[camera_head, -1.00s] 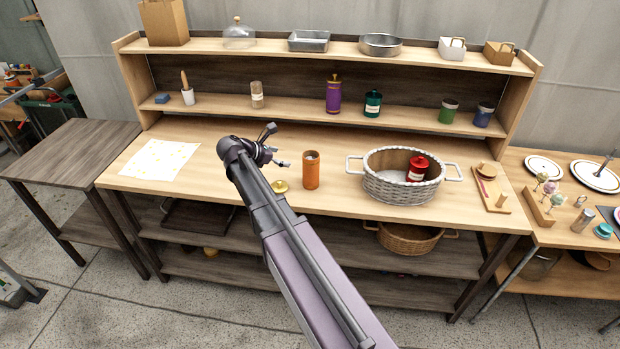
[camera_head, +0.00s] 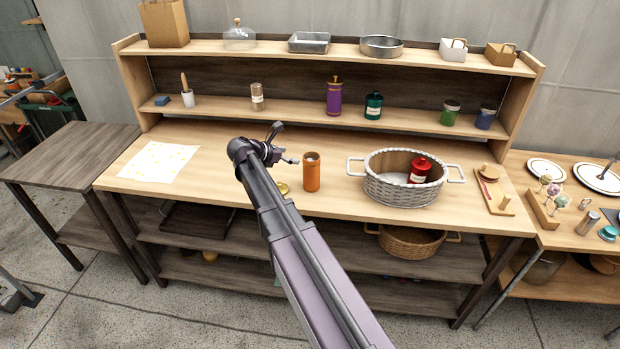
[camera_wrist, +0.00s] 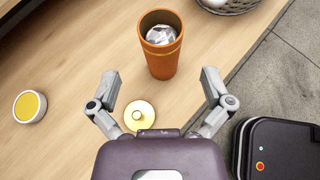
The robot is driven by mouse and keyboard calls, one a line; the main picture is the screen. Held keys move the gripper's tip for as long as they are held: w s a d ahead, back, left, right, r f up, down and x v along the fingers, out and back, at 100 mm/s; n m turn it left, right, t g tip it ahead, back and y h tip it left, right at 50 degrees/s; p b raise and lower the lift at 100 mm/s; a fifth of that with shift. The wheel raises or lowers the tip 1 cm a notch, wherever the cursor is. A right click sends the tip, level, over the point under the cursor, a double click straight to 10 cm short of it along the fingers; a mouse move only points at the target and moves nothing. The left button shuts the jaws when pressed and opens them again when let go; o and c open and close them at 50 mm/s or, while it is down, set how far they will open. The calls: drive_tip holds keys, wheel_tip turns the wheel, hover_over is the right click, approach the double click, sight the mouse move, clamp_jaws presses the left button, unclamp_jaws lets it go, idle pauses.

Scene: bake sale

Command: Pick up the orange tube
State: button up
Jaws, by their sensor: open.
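The orange tube (camera_head: 312,173) stands upright and open-topped on the wooden tabletop, left of the white basket. In the wrist view the tube (camera_wrist: 162,61) shows something whitish and crumpled inside. My gripper (camera_head: 285,143) is just left of the tube in the head view. In the wrist view my gripper (camera_wrist: 161,80) is open and empty, with its two fingers spread to either side, and the tube stands beyond them, centred between them. A round gold lid with a knob (camera_wrist: 139,114) lies on the table between the fingers.
A white wicker basket (camera_head: 403,193) holding a red canister (camera_head: 419,169) stands right of the tube. A small white container with a yellow top (camera_wrist: 30,107) shows at left in the wrist view. A patterned paper sheet (camera_head: 158,162) lies at the table's left. A shelf rises behind.

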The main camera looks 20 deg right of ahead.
sight(317, 157)
drive_tip(key=shift+b+x, duration=0.8)
drive_tip(key=shift+x, duration=1.5)
drive_tip(key=shift+d+f, duration=0.1)
drive_tip(key=shift+b+x, duration=1.25)
drive_tip(key=shift+x, duration=1.25)
drive_tip(key=shift+w, duration=0.1)
drive_tip(key=c, duration=1.1)
drive_tip(key=shift+r, duration=0.25)
